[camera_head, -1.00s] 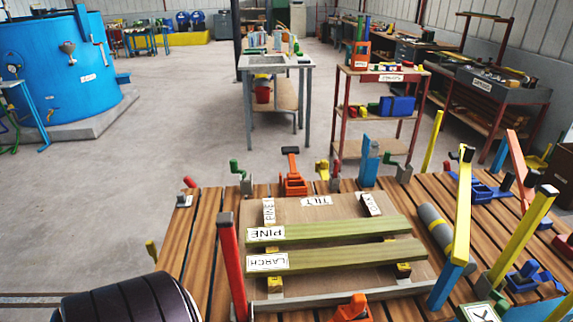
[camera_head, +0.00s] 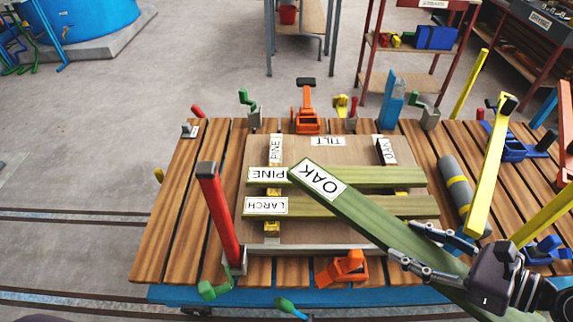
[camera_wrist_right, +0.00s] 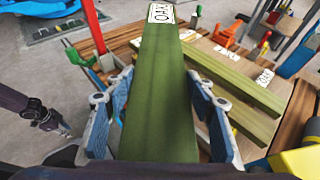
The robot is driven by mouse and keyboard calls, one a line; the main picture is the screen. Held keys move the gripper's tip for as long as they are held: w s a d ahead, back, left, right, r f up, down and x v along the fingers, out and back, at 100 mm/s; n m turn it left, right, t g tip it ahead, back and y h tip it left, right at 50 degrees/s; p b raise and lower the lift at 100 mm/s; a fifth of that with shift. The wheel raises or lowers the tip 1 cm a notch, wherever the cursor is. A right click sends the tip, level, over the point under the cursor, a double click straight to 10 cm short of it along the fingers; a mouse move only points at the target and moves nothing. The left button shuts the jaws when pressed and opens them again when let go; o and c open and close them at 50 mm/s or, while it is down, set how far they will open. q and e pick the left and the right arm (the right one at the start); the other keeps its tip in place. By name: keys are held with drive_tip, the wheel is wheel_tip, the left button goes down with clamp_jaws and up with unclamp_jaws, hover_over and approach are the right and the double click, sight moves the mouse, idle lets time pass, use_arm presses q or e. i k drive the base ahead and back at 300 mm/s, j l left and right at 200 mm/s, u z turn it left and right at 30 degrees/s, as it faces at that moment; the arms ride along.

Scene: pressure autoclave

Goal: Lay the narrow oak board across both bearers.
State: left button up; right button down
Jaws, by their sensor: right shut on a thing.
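The oak board (camera_head: 352,216) is a long green plank with a white OAK label at its far end. My right gripper (camera_head: 405,243) is shut on it across its width, nearer its front end. The board slants from front right to back left, its labelled end over the pine and larch boards; whether it touches them I cannot tell. In the right wrist view the board (camera_wrist_right: 165,95) lies between the blue finger pads. The bearers are mostly hidden under the boards; a yellow-marked piece (camera_head: 272,229) shows at left. My left gripper (camera_wrist_right: 52,122) shows small in the wrist view, its opening unclear.
An orange clamp (camera_head: 342,269) sits in front.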

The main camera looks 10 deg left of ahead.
sight(332, 155)
drive_tip(key=i+u, duration=0.15)
drive_tip(key=u, duration=0.25)
drive_tip(key=i+l+u, duration=0.1)
drive_tip(key=u, duration=0.3)
drive_tip(key=i+l+u, duration=0.15)
drive_tip(key=u, duration=0.25)
drive_tip(key=i+l+u, duration=0.15)
drive_tip(key=u, duration=0.25)
drive_tip(key=k+l+u, duration=0.15)
drive_tip(key=l, duration=0.2)
drive_tip(key=k+l+u, duration=0.1)
drive_tip(key=l, duration=0.25)
drive_tip(key=k+l+u, duration=0.15)
drive_tip(key=k+l, duration=0.15)
